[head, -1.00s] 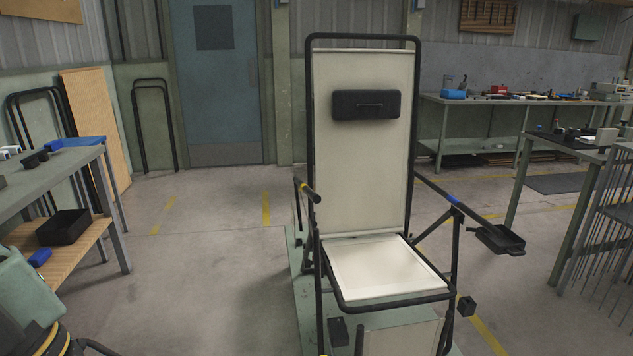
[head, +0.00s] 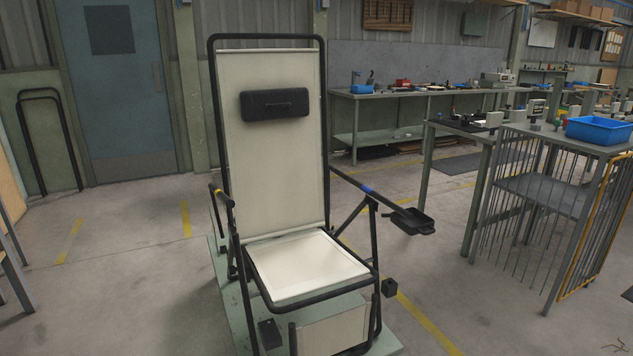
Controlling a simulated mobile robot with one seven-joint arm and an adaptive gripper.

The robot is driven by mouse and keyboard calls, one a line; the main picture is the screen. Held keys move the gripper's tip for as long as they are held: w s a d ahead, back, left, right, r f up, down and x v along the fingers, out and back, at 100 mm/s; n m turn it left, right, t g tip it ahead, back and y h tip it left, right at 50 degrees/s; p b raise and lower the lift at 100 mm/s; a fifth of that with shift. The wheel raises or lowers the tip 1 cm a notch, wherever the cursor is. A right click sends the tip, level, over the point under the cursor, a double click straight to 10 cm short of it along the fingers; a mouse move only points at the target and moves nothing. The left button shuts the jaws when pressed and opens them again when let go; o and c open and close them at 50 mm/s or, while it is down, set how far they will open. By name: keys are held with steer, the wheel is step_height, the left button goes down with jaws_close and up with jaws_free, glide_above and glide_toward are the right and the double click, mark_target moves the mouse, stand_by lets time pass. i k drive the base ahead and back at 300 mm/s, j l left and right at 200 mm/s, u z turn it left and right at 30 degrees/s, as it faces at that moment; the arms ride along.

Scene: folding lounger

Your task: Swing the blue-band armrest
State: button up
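The folding lounger stands upright on a green base plate (head: 392,341). It has a tall cream backrest (head: 268,165), a black headrest pad (head: 274,104) and a white seat (head: 305,265). The blue-band armrest (head: 350,183) is a dark bar on the lounger's right side. Its blue band (head: 368,189) sits about midway along, and a black tray (head: 412,221) is at its outer end. The yellow-band armrest (head: 222,196) is on the lounger's left side. My gripper is not in view.
A barred rack table (head: 560,165) with a blue bin (head: 598,130) stands at the right. A long workbench (head: 400,93) runs along the back wall. Black frames (head: 47,140) lean by the blue door (head: 118,80). Floor is open between the lounger and the rack.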

mark_target(405, 212)
steer(key=i+l+z, duration=0.25)
steer(key=i, duration=0.25)
steer(key=i+l+z, duration=0.1)
steer(key=i+z, duration=0.2)
steer(key=i, duration=0.2)
